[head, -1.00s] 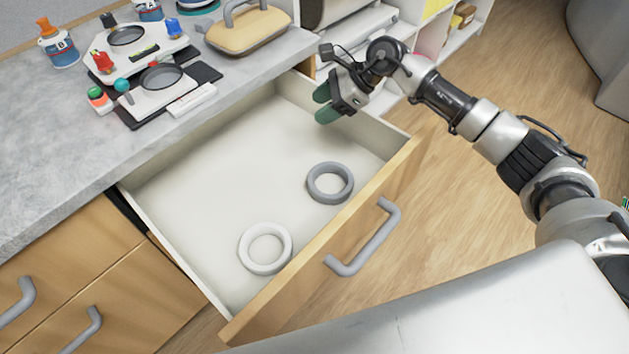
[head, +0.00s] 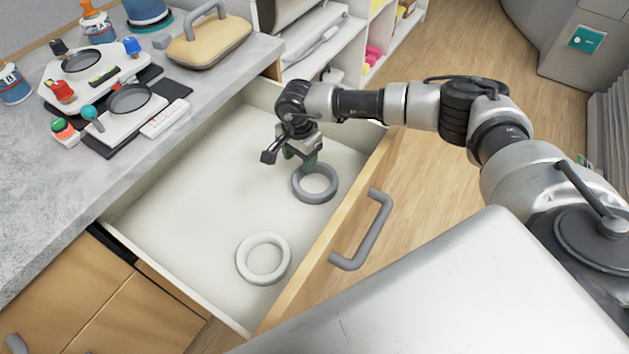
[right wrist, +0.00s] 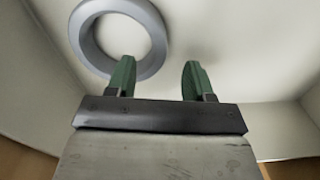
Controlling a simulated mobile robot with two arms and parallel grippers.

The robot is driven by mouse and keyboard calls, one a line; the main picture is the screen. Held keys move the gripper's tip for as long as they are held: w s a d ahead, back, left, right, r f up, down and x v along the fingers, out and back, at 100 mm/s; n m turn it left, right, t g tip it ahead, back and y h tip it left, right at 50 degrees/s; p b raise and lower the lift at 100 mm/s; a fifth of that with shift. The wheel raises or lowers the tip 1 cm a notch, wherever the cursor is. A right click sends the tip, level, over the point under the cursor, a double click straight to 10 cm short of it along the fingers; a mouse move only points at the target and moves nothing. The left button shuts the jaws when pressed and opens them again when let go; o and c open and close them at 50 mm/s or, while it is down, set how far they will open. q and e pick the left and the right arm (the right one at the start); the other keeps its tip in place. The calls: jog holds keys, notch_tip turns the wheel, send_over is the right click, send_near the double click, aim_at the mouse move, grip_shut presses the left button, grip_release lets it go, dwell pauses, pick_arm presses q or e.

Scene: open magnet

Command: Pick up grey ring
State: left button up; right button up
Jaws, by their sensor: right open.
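The grey ring (head: 297,187) lies flat in the open drawer, toward its front right side. It also shows in the right wrist view (right wrist: 84,42), up and left of the fingers. My right gripper (head: 300,163) points down over the drawer, close to the ring's far side. In the wrist view my right gripper (right wrist: 158,78) is open with two green fingers apart and nothing between them. The left fingertip overlaps the ring's lower edge in that picture; I cannot tell whether it touches. My left gripper is not in view.
A white ring (head: 244,262) lies in the drawer (head: 185,205), nearer its left front. The drawer's wooden front (head: 330,225) with a grey handle (head: 362,232) stands beside the rings. The grey counter (head: 40,180) holds bottles, lab devices and a handled wooden block (head: 208,42).

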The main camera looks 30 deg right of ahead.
aim_at(301, 168)
notch_tip(301, 168, down, 5)
jog(key=shift+s, duration=0.15)
grip_shut()
dwell(0.4)
